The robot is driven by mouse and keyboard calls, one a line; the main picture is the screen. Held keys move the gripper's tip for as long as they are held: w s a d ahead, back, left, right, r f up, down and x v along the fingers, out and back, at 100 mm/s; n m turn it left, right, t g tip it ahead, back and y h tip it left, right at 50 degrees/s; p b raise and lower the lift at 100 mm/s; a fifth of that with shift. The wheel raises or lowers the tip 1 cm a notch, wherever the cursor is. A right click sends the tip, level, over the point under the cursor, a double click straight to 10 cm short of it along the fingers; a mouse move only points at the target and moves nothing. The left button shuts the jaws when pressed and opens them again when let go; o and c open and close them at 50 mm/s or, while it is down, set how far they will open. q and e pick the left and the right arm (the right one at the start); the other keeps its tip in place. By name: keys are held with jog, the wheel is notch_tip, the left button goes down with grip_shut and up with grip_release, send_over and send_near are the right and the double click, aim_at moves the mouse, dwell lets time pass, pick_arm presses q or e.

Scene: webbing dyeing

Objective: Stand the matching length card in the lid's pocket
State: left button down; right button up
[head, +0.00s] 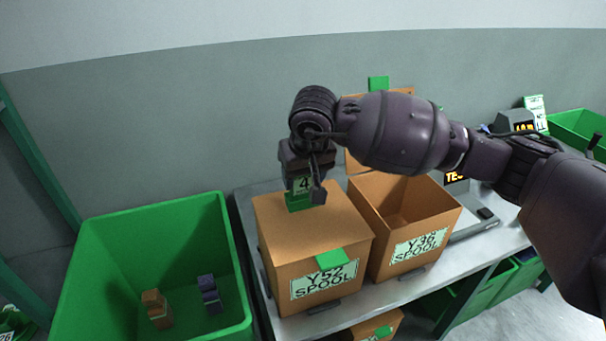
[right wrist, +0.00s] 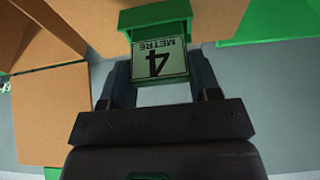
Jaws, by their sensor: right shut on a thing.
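My right gripper (head: 308,180) is above the closed lid of the box marked Y52 SPOOL (head: 268,215). It is shut on a pale green card (head: 303,184) reading "4 METRE", which also shows between the fingers in the right wrist view (right wrist: 160,62). The green pocket (head: 299,203) on the lid is just below the card; it shows at the top of the right wrist view (right wrist: 152,18). The card's lower end meets or overlaps the pocket; I cannot tell whether it is inside. My left gripper is out of view.
An open box marked Y36 SPOOL (head: 412,240) stands close on the right, on the same bench (head: 400,293). A deep green bin (head: 110,262) at the left holds brown and purple spools. A device with a lit display (head: 457,176) is behind the Y36 box.

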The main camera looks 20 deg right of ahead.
jog(key=o, duration=0.9)
jog(key=shift+o, duration=0.4)
jog(key=shift+r, duration=0.1)
